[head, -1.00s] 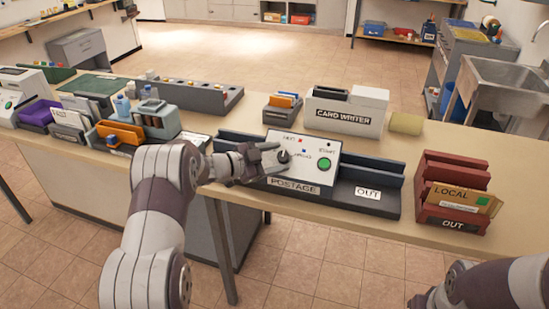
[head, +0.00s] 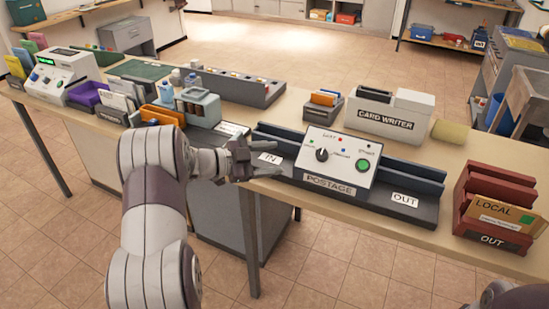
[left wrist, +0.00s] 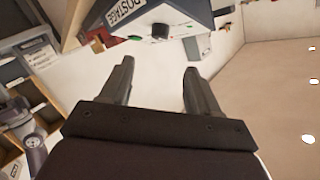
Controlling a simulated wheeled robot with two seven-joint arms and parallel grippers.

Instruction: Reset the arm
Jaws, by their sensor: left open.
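My left gripper (head: 245,162) is open and empty. In the head view it is in front of the "IN" end of the postage machine (head: 330,188), left of the machine's white panel and apart from its knob (head: 322,155). In the left wrist view, the two fingers of my left gripper (left wrist: 158,88) are spread with nothing between them, and the postage machine (left wrist: 125,12) shows beyond them at the top. My right gripper is not seen; only a piece of my right arm shows at the lower right edge of the head view.
The card writer (head: 395,112) stands behind the postage machine. A red "OUT" rack (head: 497,200) with a "LOCAL" envelope is at the right. Trays with folders and a stamp holder (head: 198,105) crowd the left. The floor in front of the table (head: 265,195) is clear.

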